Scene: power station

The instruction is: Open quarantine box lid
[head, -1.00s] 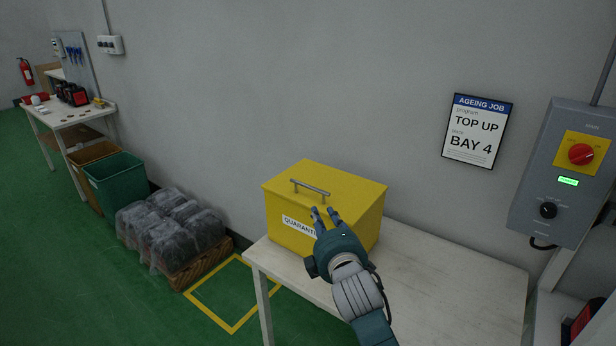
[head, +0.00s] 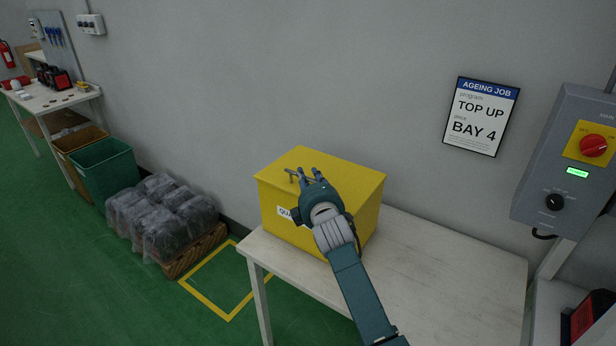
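The yellow quarantine box (head: 345,200) stands on the white table against the wall, its lid (head: 345,172) closed. A grey bar handle (head: 292,177) sits on top of the lid, its right part hidden behind my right gripper. My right gripper (head: 304,173) is over the front of the lid with its fingertips at the handle. Its fingers look spread apart; I cannot tell whether they touch the handle. The hand covers much of the box's label (head: 284,213). My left gripper is not in view.
The white table (head: 440,265) has free room right of the box. A grey control panel (head: 562,160) with a red switch is on the right. Left of the table are a wrapped pallet load (head: 160,215) and a green bin (head: 104,170).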

